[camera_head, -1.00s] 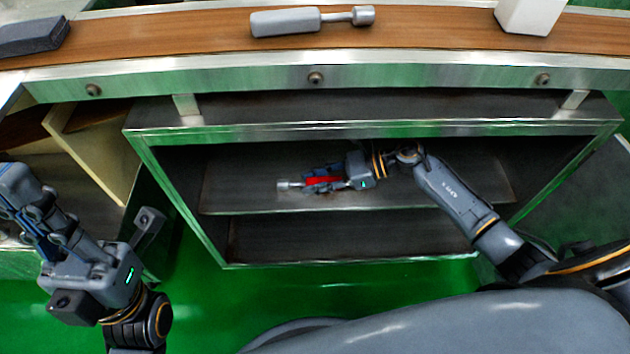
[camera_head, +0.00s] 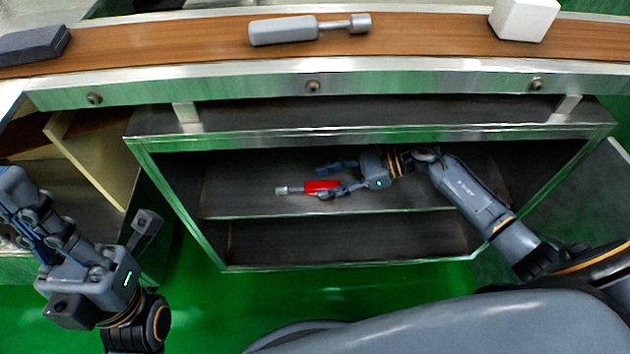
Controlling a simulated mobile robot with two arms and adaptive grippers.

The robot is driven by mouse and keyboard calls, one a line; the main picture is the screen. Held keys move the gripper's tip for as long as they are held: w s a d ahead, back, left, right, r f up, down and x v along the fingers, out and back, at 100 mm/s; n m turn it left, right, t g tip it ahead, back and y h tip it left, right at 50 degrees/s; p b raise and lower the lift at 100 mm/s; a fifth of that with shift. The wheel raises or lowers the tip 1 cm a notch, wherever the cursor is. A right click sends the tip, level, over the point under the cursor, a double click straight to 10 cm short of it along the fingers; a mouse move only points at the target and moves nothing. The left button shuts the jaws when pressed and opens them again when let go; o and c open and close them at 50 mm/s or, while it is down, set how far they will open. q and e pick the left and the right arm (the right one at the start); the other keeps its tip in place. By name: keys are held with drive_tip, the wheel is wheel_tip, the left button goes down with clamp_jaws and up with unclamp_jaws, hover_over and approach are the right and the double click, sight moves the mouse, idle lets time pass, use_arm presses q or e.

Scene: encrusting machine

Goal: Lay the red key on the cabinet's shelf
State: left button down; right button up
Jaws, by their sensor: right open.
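The red key (camera_head: 316,187) lies on the shelf (camera_head: 243,196) inside the open cabinet (camera_head: 380,137). Its red handle is toward the right and its grey metal tip points left. My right gripper (camera_head: 335,180) reaches into the cabinet from the right. It is open, with one finger behind the key and the other near the right end of the handle; whether that finger touches the handle I cannot tell. My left gripper (camera_head: 30,215) is at the left, outside the cabinet and away from the key; its fingertips are hard to make out.
A grey-handled tool (camera_head: 300,28), a white block (camera_head: 524,18) and a dark grey block (camera_head: 34,44) rest on the wooden top (camera_head: 190,43) above the cabinet. A lower compartment (camera_head: 345,240) under the shelf looks empty. Green floor is clear in front.

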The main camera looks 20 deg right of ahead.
drive_tip(key=p+v, duration=0.1)
drive_tip(key=v, duration=0.7)
drive_tip(key=shift+d, duration=0.1)
